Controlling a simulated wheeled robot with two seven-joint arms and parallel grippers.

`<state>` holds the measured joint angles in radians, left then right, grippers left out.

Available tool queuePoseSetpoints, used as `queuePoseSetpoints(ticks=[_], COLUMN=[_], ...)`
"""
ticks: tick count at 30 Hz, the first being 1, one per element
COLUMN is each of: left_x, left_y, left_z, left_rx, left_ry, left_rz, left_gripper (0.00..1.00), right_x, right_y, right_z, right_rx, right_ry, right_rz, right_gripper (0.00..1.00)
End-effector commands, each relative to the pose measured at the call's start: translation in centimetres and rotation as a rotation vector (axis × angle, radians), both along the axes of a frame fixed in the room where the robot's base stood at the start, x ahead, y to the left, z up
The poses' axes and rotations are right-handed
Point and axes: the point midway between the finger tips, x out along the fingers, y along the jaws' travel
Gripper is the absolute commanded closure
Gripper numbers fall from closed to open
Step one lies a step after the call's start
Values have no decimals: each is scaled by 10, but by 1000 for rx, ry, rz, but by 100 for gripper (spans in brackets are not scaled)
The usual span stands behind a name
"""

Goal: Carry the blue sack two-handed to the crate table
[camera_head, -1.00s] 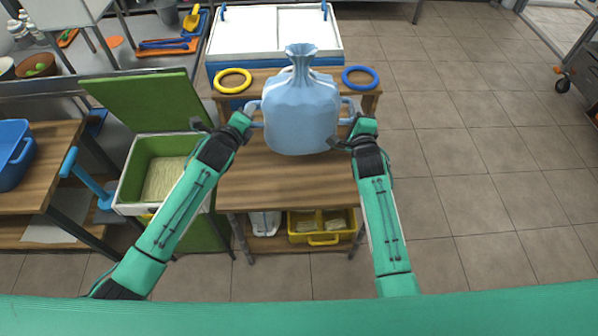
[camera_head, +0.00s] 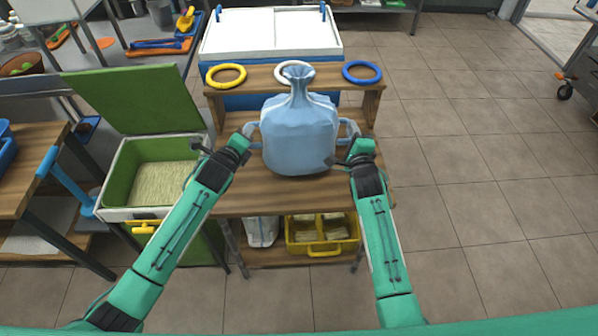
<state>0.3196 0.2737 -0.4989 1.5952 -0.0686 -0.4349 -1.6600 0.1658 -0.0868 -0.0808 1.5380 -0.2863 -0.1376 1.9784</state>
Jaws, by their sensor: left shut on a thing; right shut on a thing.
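The light blue sack (camera_head: 299,135) has a gathered neck and a loop handle on each side. It is upright over the wooden table (camera_head: 270,198), between my two grippers. I cannot tell whether its base touches the tabletop. My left gripper (camera_head: 246,134) is shut on the sack's left handle. My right gripper (camera_head: 350,138) is shut on its right handle. The fingertips are small and partly hidden.
A raised shelf at the table's back has a yellow ring (camera_head: 226,76), a white ring (camera_head: 282,66) and a blue ring (camera_head: 362,72). A yellow crate (camera_head: 322,250) sits below. An open green-lidded bin (camera_head: 118,205) stands left. Floor at right is clear.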

Motion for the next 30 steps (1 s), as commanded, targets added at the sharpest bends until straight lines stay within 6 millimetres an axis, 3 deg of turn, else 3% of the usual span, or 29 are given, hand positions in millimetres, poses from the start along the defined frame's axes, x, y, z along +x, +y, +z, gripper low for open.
queuePoseSetpoints(ticks=[14,30], left_x=[0,0], left_y=[-1,-1], left_z=[-1,-22], left_rx=[-1,-1], left_ry=[-5,-5], left_rz=[-2,-2], left_gripper=[100,100], right_x=[1,1], right_y=[1,1], right_z=[0,-21], right_rx=[3,3], right_ry=[-5,-5], right_rz=[1,1], right_gripper=[100,100])
